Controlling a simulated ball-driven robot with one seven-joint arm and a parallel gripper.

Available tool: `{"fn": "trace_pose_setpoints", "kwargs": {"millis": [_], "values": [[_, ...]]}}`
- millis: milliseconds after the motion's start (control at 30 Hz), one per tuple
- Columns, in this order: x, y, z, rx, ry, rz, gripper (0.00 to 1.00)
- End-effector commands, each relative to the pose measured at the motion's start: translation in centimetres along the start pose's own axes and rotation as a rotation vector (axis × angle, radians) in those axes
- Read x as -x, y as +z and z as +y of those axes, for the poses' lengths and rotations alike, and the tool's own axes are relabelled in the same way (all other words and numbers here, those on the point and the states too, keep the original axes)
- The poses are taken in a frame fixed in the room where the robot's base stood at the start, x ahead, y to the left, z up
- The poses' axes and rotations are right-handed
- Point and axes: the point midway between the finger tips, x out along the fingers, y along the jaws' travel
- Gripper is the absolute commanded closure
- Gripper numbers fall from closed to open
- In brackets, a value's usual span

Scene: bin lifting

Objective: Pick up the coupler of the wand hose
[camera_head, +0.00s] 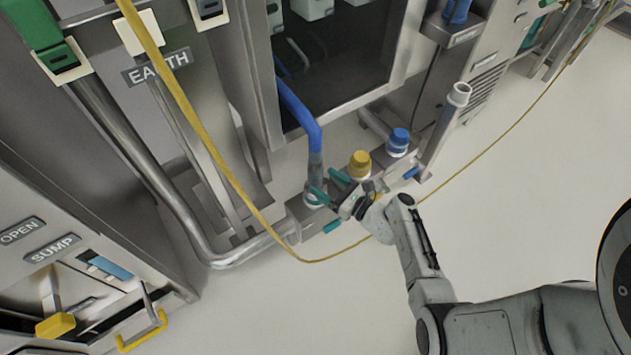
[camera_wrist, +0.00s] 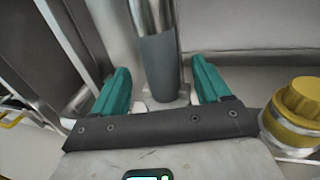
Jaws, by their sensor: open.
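The blue hose (camera_head: 299,105) comes down from the cabinet and ends in a grey coupler (camera_head: 315,165). The coupler stands upright on a metal manifold block; it also shows in the wrist view (camera_wrist: 158,62) as a dark grey sleeve below shiny metal. My gripper (camera_head: 321,182) has teal fingers and is open at the coupler's lower part. In the wrist view my gripper (camera_wrist: 160,75) has one finger on each side of the coupler, with gaps visible on both sides. The coupler's foot is partly hidden by the gripper in the head view.
A yellow cap (camera_head: 360,164) stands close to the right of the gripper; it also shows in the wrist view (camera_wrist: 300,102). A blue cap (camera_head: 398,141) and a white-topped post (camera_head: 445,125) stand farther right. A thin yellow hose (camera_head: 205,130) loops past the manifold.

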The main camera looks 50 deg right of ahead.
Motion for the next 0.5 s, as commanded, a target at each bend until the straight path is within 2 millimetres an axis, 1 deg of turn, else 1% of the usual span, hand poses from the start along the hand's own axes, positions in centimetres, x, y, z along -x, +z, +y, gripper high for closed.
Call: {"fn": "trace_pose_setpoints", "kwargs": {"millis": [33,100,233,333,500], "values": [[-0.8,-0.6,0.0,0.002,0.002,-0.001,0.24],[-1.8,-0.9,-0.1,0.002,0.003,-0.001,0.24],[-3.5,-0.8,-0.1,0.002,0.002,0.0,0.24],[-4.2,-0.7,0.0,0.001,0.002,0.0,0.24],[-4.4,-0.6,0.0,0.001,0.001,0.0,0.24]]}}
